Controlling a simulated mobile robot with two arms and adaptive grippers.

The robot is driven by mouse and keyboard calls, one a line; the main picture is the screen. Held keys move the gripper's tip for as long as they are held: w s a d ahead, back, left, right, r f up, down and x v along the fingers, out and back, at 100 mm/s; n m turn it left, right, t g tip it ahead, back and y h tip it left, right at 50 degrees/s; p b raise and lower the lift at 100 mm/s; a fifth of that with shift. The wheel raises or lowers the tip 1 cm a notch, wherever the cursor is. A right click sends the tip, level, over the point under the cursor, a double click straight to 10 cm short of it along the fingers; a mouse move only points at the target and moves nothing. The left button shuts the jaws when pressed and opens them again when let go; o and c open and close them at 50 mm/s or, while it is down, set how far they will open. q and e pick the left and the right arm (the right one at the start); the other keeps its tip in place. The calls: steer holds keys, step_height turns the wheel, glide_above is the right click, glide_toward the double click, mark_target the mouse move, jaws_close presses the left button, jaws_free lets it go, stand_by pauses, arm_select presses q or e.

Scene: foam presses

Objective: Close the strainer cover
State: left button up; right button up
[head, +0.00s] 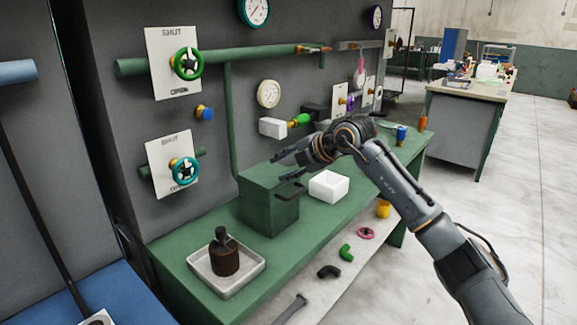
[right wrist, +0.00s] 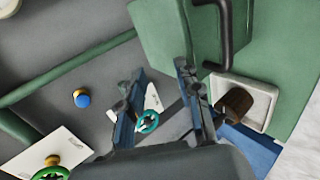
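A green box (head: 268,208) with a dark handle (head: 290,193) on its right side stands on the green bench; I take it as the strainer housing. Its top looks flat; I cannot tell whether a separate cover is open or shut. In the right wrist view the box (right wrist: 165,40) is at the top, with its handle (right wrist: 225,40) to the right. My left gripper is not in view.
A white tray (head: 256,269) with a dark brown cylinder (head: 224,258) sits at the bench's near end. A white open bin (head: 329,184) is right of the box. Green and teal valve wheels (head: 186,172) and gauges line the wall. Loose fittings (head: 347,252) lie on the lower shelf.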

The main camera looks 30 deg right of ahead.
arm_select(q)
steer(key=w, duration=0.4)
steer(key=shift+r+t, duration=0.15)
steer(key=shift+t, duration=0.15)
arm_select(e)
steer(key=v, duration=1.1)
steer(key=shift+d, duration=0.25)
steer(key=shift+w+r, duration=0.1)
